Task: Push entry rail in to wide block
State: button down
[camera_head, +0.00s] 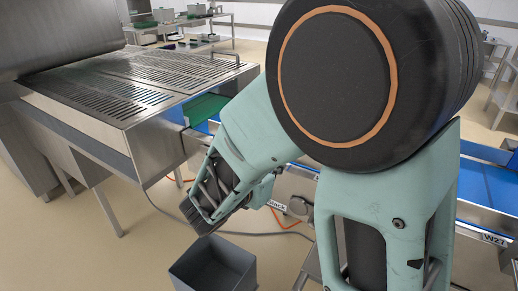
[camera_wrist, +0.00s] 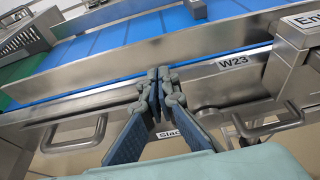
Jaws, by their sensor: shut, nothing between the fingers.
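My gripper (camera_wrist: 157,80) is shut and empty in the wrist view, its blue-grey fingers together in front of the metal side of the conveyor. A long bare metal rail (camera_wrist: 215,45) runs along the near edge of the blue belt, behind and above the fingertips; I cannot tell whether they touch it. A bracket at the right carries a cut-off label starting "Ent" (camera_wrist: 305,20). A plate below the rail reads "W23" (camera_wrist: 233,63). I cannot pick out the wide block. In the head view my arm covers much of this side of the conveyor.
Metal handles stand out at the lower left (camera_wrist: 75,132) and lower right (camera_wrist: 268,122). A partly covered label (camera_wrist: 170,134) sits behind the fingers. In the head view a grey bin (camera_head: 215,265) stands on the floor below, and a slotted steel table (camera_head: 125,82) lies left.

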jog(key=shift+w+d, duration=0.55)
jog(key=shift+w, duration=0.25)
jog(key=shift+w+d, duration=0.55)
jog(key=shift+w, duration=0.25)
jog(key=w+d+b, duration=0.1)
jog(key=w+d, duration=0.2)
jog(key=w, duration=0.1)
jog(key=w+d+b, duration=0.1)
jog(key=w+d, duration=0.2)
jog(key=w, duration=0.2)
jog(key=w+d+b, duration=0.1)
jog(key=w+d, duration=0.3)
jog(key=shift+w, duration=0.25)
jog(key=shift+w+d+r, duration=0.15)
jog(key=shift+r, duration=0.05)
jog(key=shift+r, duration=0.1)
